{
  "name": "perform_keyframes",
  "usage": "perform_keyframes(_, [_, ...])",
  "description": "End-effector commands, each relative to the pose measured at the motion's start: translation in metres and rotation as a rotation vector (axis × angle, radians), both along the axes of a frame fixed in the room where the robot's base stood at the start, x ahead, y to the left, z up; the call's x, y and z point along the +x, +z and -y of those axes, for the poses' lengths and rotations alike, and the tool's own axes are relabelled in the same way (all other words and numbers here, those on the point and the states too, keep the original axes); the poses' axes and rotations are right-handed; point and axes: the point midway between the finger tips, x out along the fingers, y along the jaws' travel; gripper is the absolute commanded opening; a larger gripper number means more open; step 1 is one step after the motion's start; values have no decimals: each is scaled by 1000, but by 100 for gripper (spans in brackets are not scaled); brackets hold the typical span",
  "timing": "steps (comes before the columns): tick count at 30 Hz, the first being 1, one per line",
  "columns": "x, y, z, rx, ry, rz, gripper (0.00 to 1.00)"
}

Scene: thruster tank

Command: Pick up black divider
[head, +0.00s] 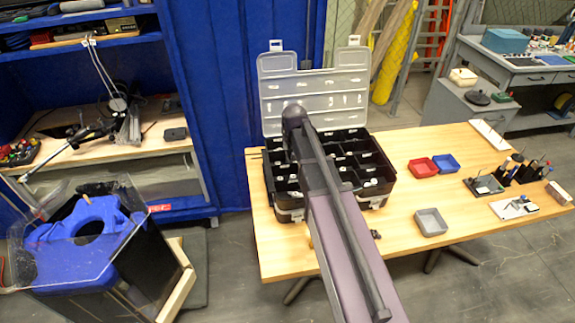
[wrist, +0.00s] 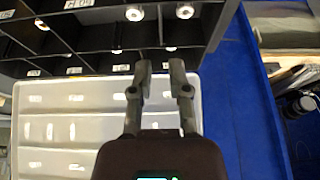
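The black organizer box (head: 289,216) stands open on the wooden table, with thin black dividers (head: 341,160) between its compartments. I cannot tell which divider is the task's one. In the wrist view a black divider wall (wrist: 160,22) runs from the top of the picture toward the box's edge. My gripper (wrist: 160,66) has its two fingers apart with a gap between them, and nothing shows held. In the head view my arm hides the gripper and part of the box.
Red (head: 423,167), blue (head: 446,163) and grey (head: 431,222) trays lie right of the box. Pen holders (head: 525,170) stand farther right. The raised lid (head: 330,100) is behind the box, before a blue partition (head: 230,70). The table's front right is mostly clear.

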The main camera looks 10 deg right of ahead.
Motion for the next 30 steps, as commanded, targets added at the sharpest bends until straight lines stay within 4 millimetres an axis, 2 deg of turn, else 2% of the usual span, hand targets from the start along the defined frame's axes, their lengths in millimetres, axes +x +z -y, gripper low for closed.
perform_keyframes(1, [3, -8, 0, 0, 0, 0, 23])
perform_keyframes(21, [23, -58, -1, 1, 1, 0, 23])
perform_keyframes(30, [27, -65, -2, 0, 2, 0, 23])
